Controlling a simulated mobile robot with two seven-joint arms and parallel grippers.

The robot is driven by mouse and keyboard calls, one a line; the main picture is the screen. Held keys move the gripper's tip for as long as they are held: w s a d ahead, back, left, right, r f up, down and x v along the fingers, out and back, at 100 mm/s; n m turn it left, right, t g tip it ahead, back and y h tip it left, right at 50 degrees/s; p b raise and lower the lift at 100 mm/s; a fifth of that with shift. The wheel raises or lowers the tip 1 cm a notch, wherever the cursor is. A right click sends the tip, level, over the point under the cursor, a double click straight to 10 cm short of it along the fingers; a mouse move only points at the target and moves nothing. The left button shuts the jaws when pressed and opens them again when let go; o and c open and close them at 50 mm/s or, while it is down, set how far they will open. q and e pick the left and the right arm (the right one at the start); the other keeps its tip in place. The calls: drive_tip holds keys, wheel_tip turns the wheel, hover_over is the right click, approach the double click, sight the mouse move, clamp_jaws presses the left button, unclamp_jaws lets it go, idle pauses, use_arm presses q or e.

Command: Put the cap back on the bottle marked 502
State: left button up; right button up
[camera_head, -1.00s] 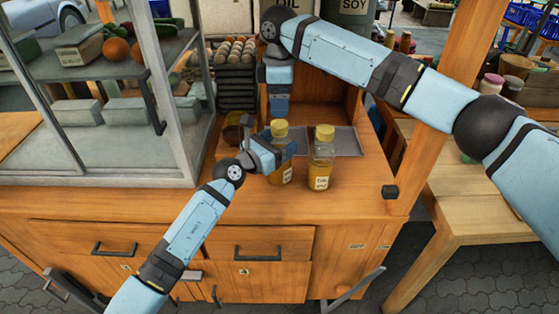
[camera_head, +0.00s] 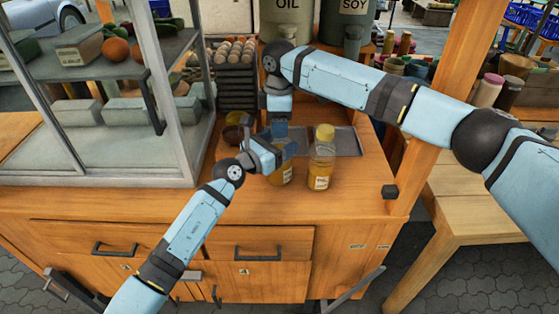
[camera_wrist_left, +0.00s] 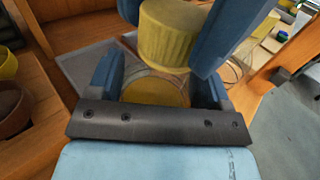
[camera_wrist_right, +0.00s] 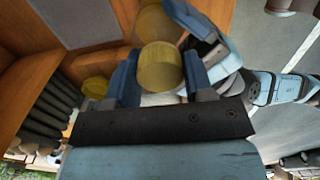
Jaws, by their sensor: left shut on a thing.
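My left gripper (camera_head: 274,153) is shut on an upright bottle of yellow liquid (camera_head: 285,177) on the counter. Most of its label is hidden, so I cannot read its mark. In the left wrist view the bottle's clear shoulder (camera_wrist_left: 152,88) shows between my left fingers. A ribbed yellow cap (camera_wrist_left: 172,35) is at the bottle's top; whether it is fully seated I cannot tell. My right gripper (camera_head: 279,129) points down over it. In the right wrist view the cap (camera_wrist_right: 161,68) lies between my right fingers, which look open with little gap.
A second capped bottle (camera_head: 321,160) stands close to the right of the held one, before a grey tray (camera_head: 347,140). A glass case (camera_head: 110,120) is at the left and a wooden post (camera_head: 430,100) at the right. Bowls (camera_head: 233,132) stand behind my left gripper.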

drive_tip(key=shift+c, duration=0.7)
drive_tip(key=m, duration=0.5)
drive_tip(key=o, duration=1)
drive_tip(key=shift+r, duration=2.25)
drive_tip(key=shift+c, duration=0.2)
wheel_tip(320, 180, up, 4)
drive_tip(key=shift+f+n, duration=0.25)
drive_tip(key=shift+n, duration=0.05)
